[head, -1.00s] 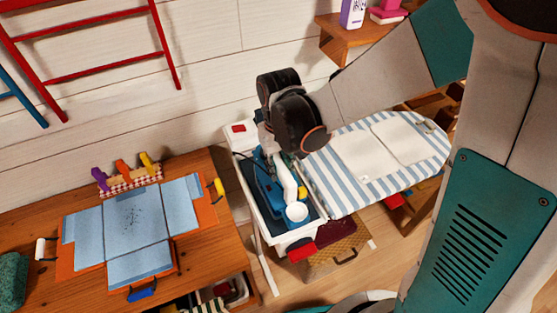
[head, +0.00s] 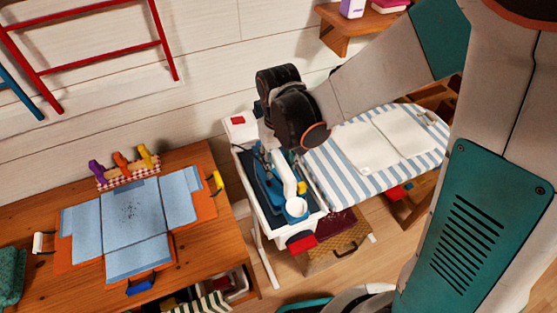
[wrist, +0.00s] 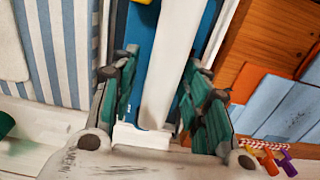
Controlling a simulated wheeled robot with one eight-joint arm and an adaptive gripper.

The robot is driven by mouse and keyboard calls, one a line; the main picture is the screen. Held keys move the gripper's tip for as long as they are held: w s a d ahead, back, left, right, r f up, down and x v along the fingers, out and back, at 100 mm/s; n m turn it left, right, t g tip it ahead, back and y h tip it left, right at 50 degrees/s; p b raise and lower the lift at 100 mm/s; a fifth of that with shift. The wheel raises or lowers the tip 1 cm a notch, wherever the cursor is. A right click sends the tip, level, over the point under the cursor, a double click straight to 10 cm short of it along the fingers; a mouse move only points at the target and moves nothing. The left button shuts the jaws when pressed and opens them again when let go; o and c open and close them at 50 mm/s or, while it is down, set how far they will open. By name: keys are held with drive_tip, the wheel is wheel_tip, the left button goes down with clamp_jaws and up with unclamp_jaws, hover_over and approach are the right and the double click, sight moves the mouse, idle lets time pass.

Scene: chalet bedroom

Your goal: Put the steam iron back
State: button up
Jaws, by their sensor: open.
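The steam iron, with a blue body (head: 265,187) and a white handle (head: 286,178), sits in the white-rimmed, dark-floored tray (head: 250,204) at the left end of the ironing board (head: 327,172). My gripper (wrist: 163,105) is open. In the wrist view, its teal fingers stand on either side of the white handle (wrist: 163,75), with a gap showing on both sides. The blue body (wrist: 142,35) shows beside the handle. In the head view my dark wrist hides the fingertips and the iron's far end.
A wooden table (head: 220,245) with a blue folding board (head: 134,222) stands close on the left. White cloths (head: 378,143) lie on the striped board cover. A wall shelf (head: 345,22) is above, and a brown case (head: 335,243) is on the floor below.

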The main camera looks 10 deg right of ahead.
wheel_tip(320, 180, up, 12)
drive_tip(key=p, duration=0.9)
drive_tip(key=shift+r, duration=0.1)
